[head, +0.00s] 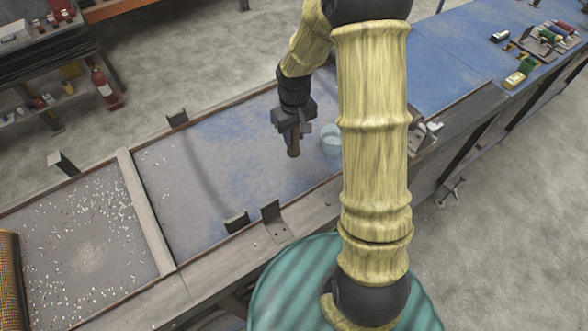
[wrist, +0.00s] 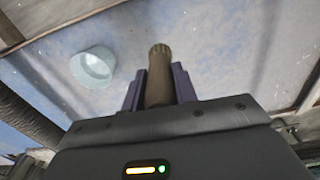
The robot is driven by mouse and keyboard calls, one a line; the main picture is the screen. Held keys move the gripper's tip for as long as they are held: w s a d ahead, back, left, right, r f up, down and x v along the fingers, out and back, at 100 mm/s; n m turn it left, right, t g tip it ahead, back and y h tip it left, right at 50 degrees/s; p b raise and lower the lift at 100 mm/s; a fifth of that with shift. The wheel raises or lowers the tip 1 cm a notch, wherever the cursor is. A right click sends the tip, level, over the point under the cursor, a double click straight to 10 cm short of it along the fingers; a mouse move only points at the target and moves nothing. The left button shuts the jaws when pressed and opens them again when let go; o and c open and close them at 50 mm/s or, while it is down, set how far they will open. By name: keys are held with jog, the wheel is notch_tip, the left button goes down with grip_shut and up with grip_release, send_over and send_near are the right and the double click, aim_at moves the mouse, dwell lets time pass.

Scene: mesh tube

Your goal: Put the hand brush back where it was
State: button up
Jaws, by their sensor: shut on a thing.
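My gripper (head: 293,131) is above the blue-grey bench top in the head view, pointing down. It is shut on a brown, rounded piece (head: 293,149), which I take to be the hand brush; no bristles show. In the wrist view the brown piece (wrist: 159,62) stands out between the two dark fingers of my gripper (wrist: 158,90). The rest of it is hidden by the gripper body. I cannot tell whether its lower end touches the bench.
A pale, clear cup (head: 330,140) stands just right of my gripper; it also shows in the wrist view (wrist: 93,67). Dark brackets (head: 271,210) line the bench edges. White bits litter the left section (head: 80,225). The blue surface left of my gripper is clear.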

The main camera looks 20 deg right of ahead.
aim_at(294, 156)
jog(key=shift+s+r+n, duration=0.1)
jog(key=shift+s+n, duration=0.15)
jog(key=shift+n, duration=0.05)
jog(key=shift+f+p, duration=0.75)
jog(key=shift+f, duration=2.2)
jog(key=shift+f+p, duration=0.65)
jog(key=shift+f, duration=1.4)
